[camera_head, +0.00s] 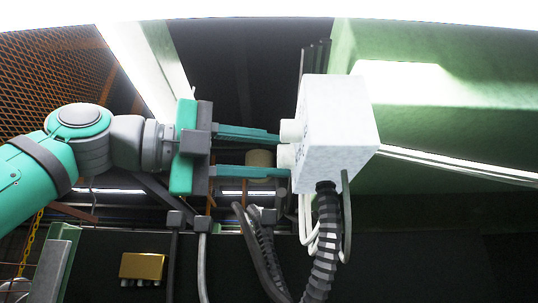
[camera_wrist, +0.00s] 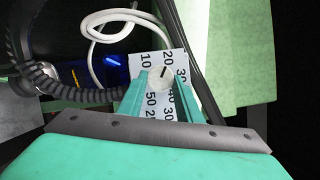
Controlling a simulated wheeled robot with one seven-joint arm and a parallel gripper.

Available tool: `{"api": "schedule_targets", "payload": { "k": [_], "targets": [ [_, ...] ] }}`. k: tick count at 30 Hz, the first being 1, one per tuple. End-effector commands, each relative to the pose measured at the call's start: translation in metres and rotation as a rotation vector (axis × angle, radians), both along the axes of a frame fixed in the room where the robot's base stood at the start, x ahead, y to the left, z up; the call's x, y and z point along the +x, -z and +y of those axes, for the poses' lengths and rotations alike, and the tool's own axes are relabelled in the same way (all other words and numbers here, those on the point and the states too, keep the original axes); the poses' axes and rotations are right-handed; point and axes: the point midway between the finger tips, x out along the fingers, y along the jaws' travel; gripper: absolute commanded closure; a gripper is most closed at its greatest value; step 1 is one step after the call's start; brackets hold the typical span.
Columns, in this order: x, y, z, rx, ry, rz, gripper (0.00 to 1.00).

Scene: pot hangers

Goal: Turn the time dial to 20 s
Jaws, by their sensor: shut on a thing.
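A white control box (camera_head: 338,125) with two round knobs on its left face shows in the head view. My gripper (camera_head: 284,155) points right at that face, and its teal fingers are shut on the lower knob (camera_head: 285,157). The upper knob (camera_head: 290,131) stands just above the upper finger. In the wrist view the gripped time dial (camera_wrist: 159,77) sits between the fingertips. Its dark mark points up and slightly right, roughly towards the printed 20 (camera_wrist: 168,57). The printed 10 and 30 lie on either side. My fingers hide parts of the scale.
A black corrugated hose (camera_head: 323,240) and white cables (camera_head: 306,225) hang below the box. A green beam (camera_head: 440,110) stands behind it to the right. A yellow box (camera_head: 142,267) is at the lower left. The space above my gripper looks clear.

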Motion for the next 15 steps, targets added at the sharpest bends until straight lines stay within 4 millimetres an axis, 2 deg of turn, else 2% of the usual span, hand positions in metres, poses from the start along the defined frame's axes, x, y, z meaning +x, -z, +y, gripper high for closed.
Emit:
{"api": "schedule_targets", "payload": {
  "k": [4,5,7,15],
  "targets": [
    [0.0018,0.001,0.0007,0.0,-0.002,0.0,0.91],
    [0.0017,0.001,0.0008,0.001,-0.003,0.001,0.66],
    [0.0016,0.0009,0.001,0.0,-0.003,0.0,0.5],
    [0.001,0.0003,0.002,0.0,-0.005,-0.001,0.5]
  ]
}}
